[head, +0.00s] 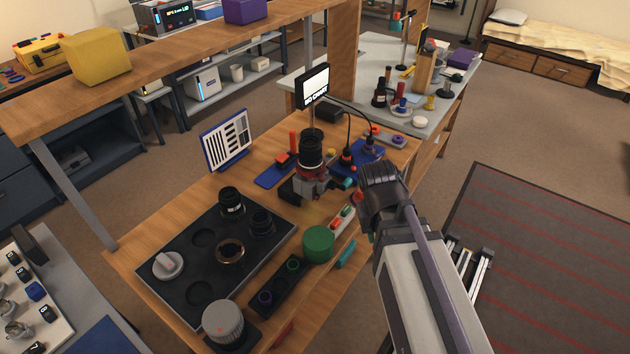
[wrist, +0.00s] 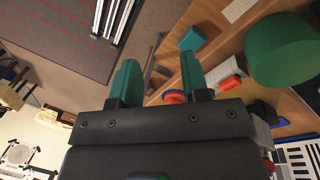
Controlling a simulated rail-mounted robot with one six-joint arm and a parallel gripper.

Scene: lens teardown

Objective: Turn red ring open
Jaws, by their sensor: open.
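A dark lens (head: 311,152) stands upright in a grey holder (head: 313,182) near the middle of the bench. A small red round part (head: 358,197) shows close to my gripper, right of that holder; I cannot tell whether it is the red ring. In the wrist view an orange-red round part (wrist: 175,97) shows behind the finger bases, partly hidden. My gripper (wrist: 160,65) is open, its two green fingers apart with nothing held between them. In the head view its dark body (head: 383,187) hangs at the bench's right edge, and its fingers are mostly hidden.
A green cylinder (head: 318,244) stands near the front edge; it also shows in the wrist view (wrist: 285,50). A black tray (head: 177,285) with lens parts fills the left. A small screen (head: 313,85) stands behind the lens.

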